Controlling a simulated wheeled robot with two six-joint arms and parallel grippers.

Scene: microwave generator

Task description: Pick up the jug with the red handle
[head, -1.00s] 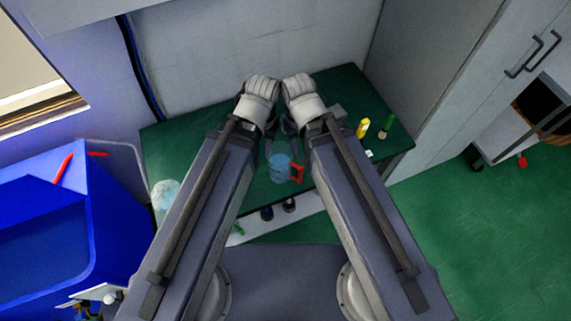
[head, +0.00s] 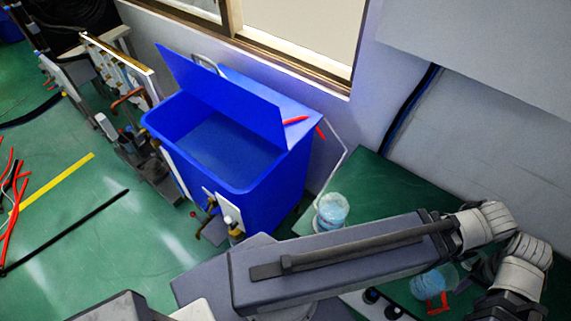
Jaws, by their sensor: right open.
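The jug (head: 428,284) is a translucent blue vessel on the green table at the lower right of the head view. Its red handle (head: 437,304) points down in the picture. My left forearm passes just above the jug in the picture. My right gripper (head: 478,271) is open, close beside the jug on its right; I see no clear grip on it. My left gripper is mostly hidden behind its own arm, and its jaws cannot be made out.
Another translucent container (head: 331,210) stands at the left end of the green table (head: 388,187). A big blue bin (head: 222,190) with a raised lid stands to its left. A wall rises behind the table. Cables and bars lie on the floor at far left.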

